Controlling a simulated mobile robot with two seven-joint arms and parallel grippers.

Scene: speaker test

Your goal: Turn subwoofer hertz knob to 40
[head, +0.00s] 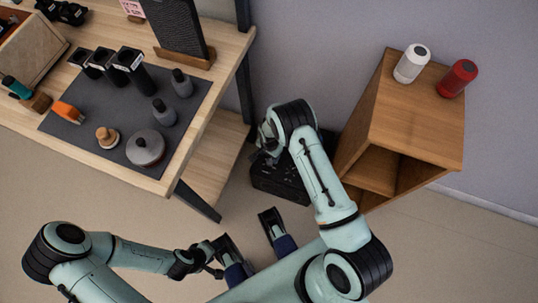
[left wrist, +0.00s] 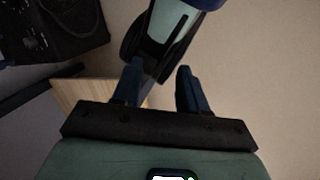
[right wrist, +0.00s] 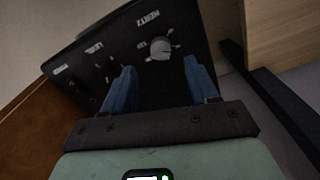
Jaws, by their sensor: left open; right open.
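The black subwoofer (head: 280,178) stands on the floor between the table and the wooden cabinet. In the right wrist view its dark panel (right wrist: 125,42) shows upside-down white lettering, with a label that reads like HERTZ. Below that label is a round pale grey knob (right wrist: 160,48) with small marks around it; its exact setting is not readable. My right gripper (right wrist: 160,72) is open and faces the panel, with the knob in line between its blue fingertips. Contact cannot be told. In the head view the right wrist hides this area. My left gripper (left wrist: 160,72) is open and empty, low over the floor.
A wooden cabinet (head: 418,125) carrying a white can (head: 411,64) and a red can (head: 457,78) stands right of the subwoofer. A wooden table (head: 165,180) with a dark mat (head: 85,137) and several items is on the left. Floor in front is partly free.

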